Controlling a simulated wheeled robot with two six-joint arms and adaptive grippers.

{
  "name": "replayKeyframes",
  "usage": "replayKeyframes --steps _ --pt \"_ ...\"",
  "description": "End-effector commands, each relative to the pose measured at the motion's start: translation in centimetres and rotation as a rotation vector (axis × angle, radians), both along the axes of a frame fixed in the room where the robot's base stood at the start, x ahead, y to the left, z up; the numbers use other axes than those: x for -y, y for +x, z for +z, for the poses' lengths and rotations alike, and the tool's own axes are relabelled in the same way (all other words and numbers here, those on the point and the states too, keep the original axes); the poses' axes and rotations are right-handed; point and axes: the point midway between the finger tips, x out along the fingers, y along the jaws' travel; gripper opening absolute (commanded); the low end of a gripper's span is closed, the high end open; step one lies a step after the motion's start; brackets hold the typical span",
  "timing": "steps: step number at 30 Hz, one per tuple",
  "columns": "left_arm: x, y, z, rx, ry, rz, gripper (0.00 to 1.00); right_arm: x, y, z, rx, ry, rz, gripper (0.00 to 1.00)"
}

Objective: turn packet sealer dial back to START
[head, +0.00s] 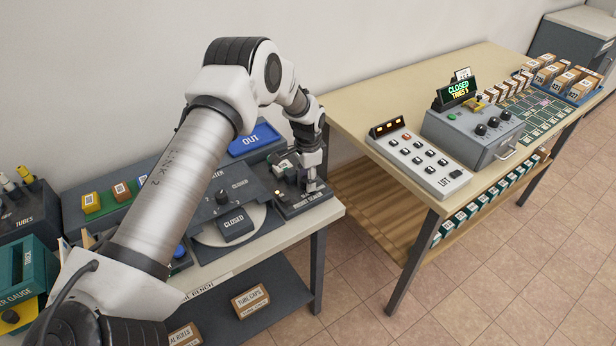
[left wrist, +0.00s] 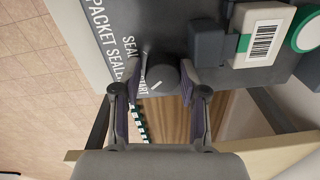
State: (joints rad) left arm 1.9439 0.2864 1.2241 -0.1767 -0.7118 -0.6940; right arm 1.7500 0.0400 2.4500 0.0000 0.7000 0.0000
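The packet sealer (head: 300,203) is a dark unit at the right end of the left bench. Its round dark dial (left wrist: 162,78) shows in the left wrist view, with a short white line on it. The labels SEAL and START (left wrist: 143,82) are printed left of the dial. The line's exact setting is hard to read. My left gripper (head: 309,187) is down at the sealer; in the left wrist view its fingers (left wrist: 160,82) stand on either side of the dial, apart from each other. Contact with the dial is unclear. My right gripper is out of view.
A label-bearing block (left wrist: 258,38) stands close right of the dial. The blue OUT tray (head: 255,140) and a plate marked CLOSED (head: 234,222) are nearby on the bench. A wooden table (head: 355,103) with a button panel (head: 420,163) and grey box (head: 478,135) stands to the right.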

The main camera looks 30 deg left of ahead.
Motion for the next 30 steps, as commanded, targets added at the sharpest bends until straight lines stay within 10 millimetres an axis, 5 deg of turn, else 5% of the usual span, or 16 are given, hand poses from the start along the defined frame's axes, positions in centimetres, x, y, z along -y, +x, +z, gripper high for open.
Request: replayKeyframes --steps 13,24,30 --pt "0.0 0.3 1.0 0.009 0.001 0.000 0.62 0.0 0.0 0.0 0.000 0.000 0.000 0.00" --pt "0.1 0.1 9.5 0.007 0.000 0.000 0.62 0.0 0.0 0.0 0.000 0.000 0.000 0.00" --pt "0.1 0.0 11.9 0.003 -0.001 0.001 0.62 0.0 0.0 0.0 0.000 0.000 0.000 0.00"
